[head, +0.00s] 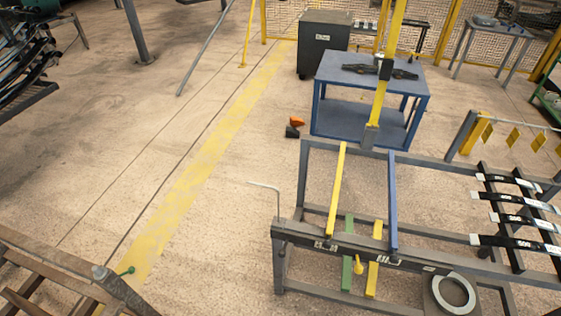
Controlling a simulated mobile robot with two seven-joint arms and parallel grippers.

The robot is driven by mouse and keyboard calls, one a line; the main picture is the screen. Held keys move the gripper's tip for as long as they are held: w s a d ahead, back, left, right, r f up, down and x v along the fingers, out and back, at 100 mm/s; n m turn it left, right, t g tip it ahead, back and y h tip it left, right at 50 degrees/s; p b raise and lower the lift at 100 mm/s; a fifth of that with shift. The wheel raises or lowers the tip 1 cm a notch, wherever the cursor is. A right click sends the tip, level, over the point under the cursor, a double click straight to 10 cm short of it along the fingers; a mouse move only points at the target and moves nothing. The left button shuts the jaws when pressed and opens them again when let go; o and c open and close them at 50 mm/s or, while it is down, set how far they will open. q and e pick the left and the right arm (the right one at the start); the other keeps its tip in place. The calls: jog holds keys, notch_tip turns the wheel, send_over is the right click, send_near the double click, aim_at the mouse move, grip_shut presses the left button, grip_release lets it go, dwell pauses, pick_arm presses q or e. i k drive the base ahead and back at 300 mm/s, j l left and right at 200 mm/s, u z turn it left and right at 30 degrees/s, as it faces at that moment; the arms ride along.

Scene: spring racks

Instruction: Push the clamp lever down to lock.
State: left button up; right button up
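I cannot tell for certain which part is the clamp lever. A thin bent grey rod (278,203) stands up at the left front corner of the grey rack (335,245), its top arm pointing left. A small yellow handle (358,265) shows low on the rack's front side. A small green knob (127,271) sits beside a bolt on the brown metal frame at the lower left. Neither of my grippers is in view.
The rack carries a yellow bar (337,190), a blue bar (392,200), a metal ring (453,294) and several dark leaf strips (518,219). A blue table (368,95) and a dark cabinet (323,42) stand behind. The floor left of the rack is largely clear.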

aim_at(282, 252)
jog(key=j+z, duration=0.35)
jog(key=j, duration=0.25)
jog(key=l+u, duration=0.35)
jog(key=l, duration=0.35)
jog(key=l+u, duration=0.3)
jog(key=l, duration=0.4)
jog(key=z, duration=1.55)
jog(key=u, duration=1.75)
jog(key=j+z, duration=0.5)
jog(key=j, duration=0.3)
jog(key=j+z, duration=0.5)
jog(key=j, duration=0.3)
jog(key=k, duration=0.05)
